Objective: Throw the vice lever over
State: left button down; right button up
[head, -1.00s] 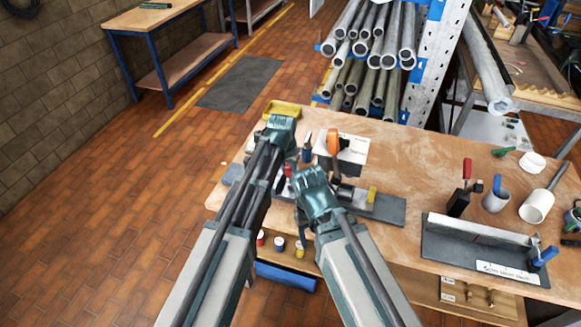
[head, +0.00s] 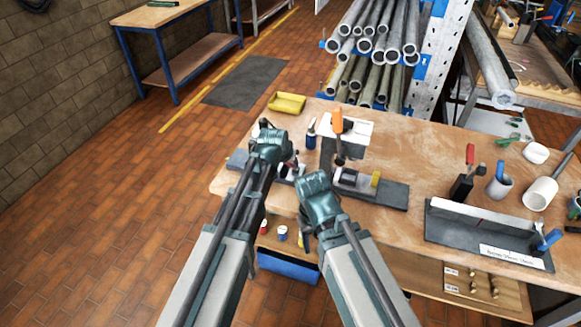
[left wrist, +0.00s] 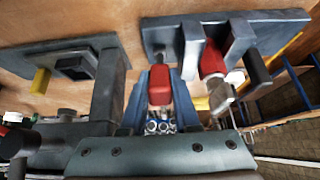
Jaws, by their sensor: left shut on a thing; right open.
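My left gripper (head: 268,147) is over the left end of the bench, at a grey vice-like fixture whose base plate shows beside it (head: 238,159). In the left wrist view, its two fingers (left wrist: 160,105) are shut on a red grip (left wrist: 160,86), seemingly the lever's. The fixture's grey block (left wrist: 225,35) is beyond, with a second red-handled part (left wrist: 212,60) beside the fingers. The lever's pivot is not clear, and the arm hides part of the fixture in the head view. My right gripper (head: 316,190) is open, over the bench's front edge; its fingertips are hard to see.
A yellow tray (head: 287,103) lies behind. A bottle (head: 311,134) stands close by. The bench middle (head: 420,150) is clear.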

pick_arm(q)
jog(key=shift+s+a+f+t+b, duration=0.1)
jog(key=shift+s+f+t+b, duration=0.35)
jog(key=shift+b, duration=0.15)
jog(key=s+f+t+b, duration=0.1)
jog(key=b, duration=0.3)
jog(key=s+f+t+h+b, duration=0.1)
jog(key=f+t+b, duration=0.1)
jog(key=b, duration=0.2)
jog(key=shift+s+a+t, duration=0.15)
jog(key=shift+a+t, duration=0.1)
jog(key=shift+a, duration=0.15)
jog(key=shift+s+f+t+h+b, duration=0.15)
jog(key=shift+t+h+b, duration=0.3)
jog(key=shift+b, duration=0.55)
pick_arm(e)
notch_tip(320, 180, down, 12)
jog(key=s, duration=0.1)
jog(key=shift+a+r, duration=0.2)
jog(key=shift+s, duration=0.1)
pick_arm(q)
jog(key=c, duration=0.6)
grip_release()
jog(key=shift+c, duration=0.2)
jog(key=shift+a, duration=0.1)
jog(key=shift+s, duration=0.1)
